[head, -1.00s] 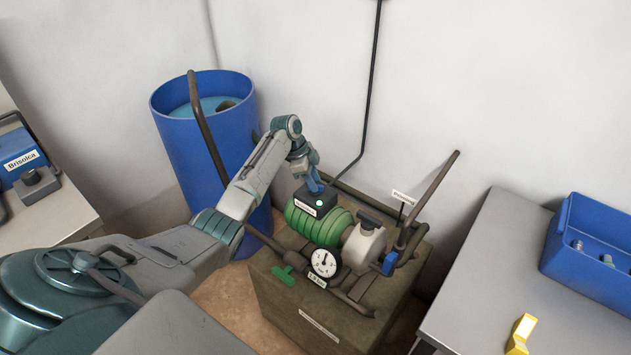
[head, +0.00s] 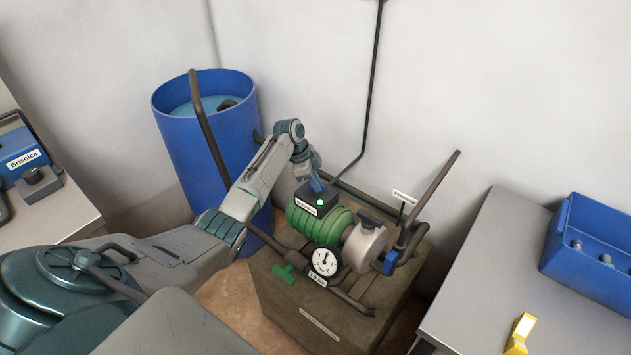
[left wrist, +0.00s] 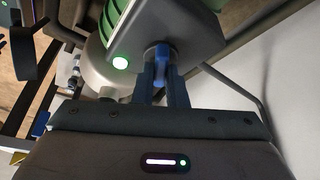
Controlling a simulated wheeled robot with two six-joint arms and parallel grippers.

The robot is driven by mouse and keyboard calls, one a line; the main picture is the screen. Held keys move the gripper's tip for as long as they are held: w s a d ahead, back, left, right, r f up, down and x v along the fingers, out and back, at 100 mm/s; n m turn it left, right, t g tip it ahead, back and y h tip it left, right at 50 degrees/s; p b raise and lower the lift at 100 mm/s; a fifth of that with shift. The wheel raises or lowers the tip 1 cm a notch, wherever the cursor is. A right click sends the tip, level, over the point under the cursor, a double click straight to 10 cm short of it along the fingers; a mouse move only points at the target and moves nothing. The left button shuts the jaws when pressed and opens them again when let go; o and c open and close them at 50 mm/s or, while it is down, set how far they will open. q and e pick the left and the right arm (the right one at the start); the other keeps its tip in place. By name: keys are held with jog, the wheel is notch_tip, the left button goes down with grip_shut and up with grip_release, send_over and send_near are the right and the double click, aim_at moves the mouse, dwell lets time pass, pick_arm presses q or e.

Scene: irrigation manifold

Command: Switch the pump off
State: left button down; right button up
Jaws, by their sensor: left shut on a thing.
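The green ribbed pump (head: 318,223) sits on a brown box stand, with a dark switch box (head: 318,199) on top. A green lamp (head: 320,203) glows on the switch box; it also shows lit in the left wrist view (left wrist: 120,63). My left gripper (head: 314,184) is at the top of the switch box. In the left wrist view its blue fingers (left wrist: 158,78) are shut on a small blue switch lever (left wrist: 161,53) standing out from the box. The fingers partly hide the lever. My right gripper is not in view.
A pressure gauge (head: 324,262), a green valve handle (head: 289,276) and pipes surround the pump. A blue barrel (head: 185,140) stands behind my left arm. A grey table (head: 500,270) with a blue bin (head: 590,262) is on the right.

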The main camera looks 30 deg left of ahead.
pick_arm(q)
jog(key=shift+r, duration=0.1)
jog(key=shift+r+n+t+p, duration=0.1)
jog(key=shift+n+t+p, duration=0.2)
jog(key=shift+n+p, duration=0.5)
jog(key=n+y+p, duration=0.1)
jog(key=n+p, duration=0.1)
jog(key=p, duration=0.1)
jog(key=n+t+p, duration=0.1)
jog(key=n+p, duration=0.1)
jog(key=n, duration=0.1)
jog(key=shift+s+r+y+p, duration=0.1)
jog(key=shift+y+p, duration=0.3)
jog(key=n+y+p, duration=0.1)
jog(key=n+p, duration=0.2)
jog(key=shift+d+t, duration=0.1)
jog(key=shift+t, duration=0.3)
jog(key=shift+f+n+y+p, duration=0.2)
jog(key=shift+n+y+p, duration=0.45)
jog(key=shift+n, duration=0.65)
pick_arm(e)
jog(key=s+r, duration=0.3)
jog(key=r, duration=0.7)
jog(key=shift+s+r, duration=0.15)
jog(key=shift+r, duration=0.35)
pick_arm(q)
jog(key=c, duration=1.5)
grip_release()
jog(key=shift+o, duration=0.2)
